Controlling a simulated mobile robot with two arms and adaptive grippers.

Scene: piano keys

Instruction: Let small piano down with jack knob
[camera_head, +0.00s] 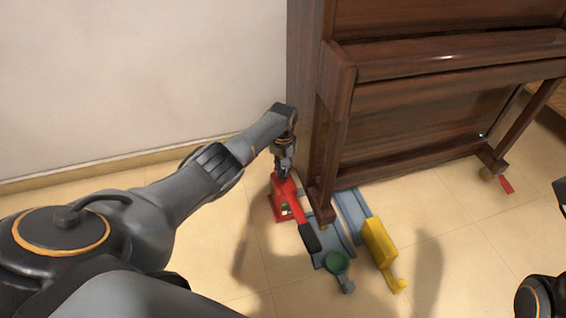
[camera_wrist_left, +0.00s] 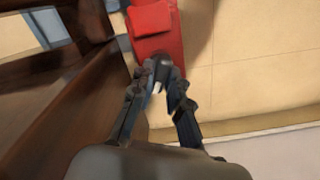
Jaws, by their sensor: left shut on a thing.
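The small piano (camera_head: 430,110) is dark brown wood and stands upright against the wall. The red jack (camera_head: 280,208) is on the floor beside the piano's near left leg (camera_head: 326,190); its red lever with a black grip (camera_head: 311,238) slants toward the front. My left gripper (camera_head: 284,172) points down at the jack's top. In the left wrist view, my left gripper (camera_wrist_left: 163,84) is shut on a small dark knob (camera_wrist_left: 161,68) on the red jack (camera_wrist_left: 153,30). The knob is partly hidden by the fingers. My right gripper does not show.
Blue-grey dolly parts (camera_head: 354,212) lie by the near leg, with a green round piece (camera_head: 337,263) and a yellow block (camera_head: 380,243) in front. A red and yellow piece (camera_head: 505,184) is at the far leg.

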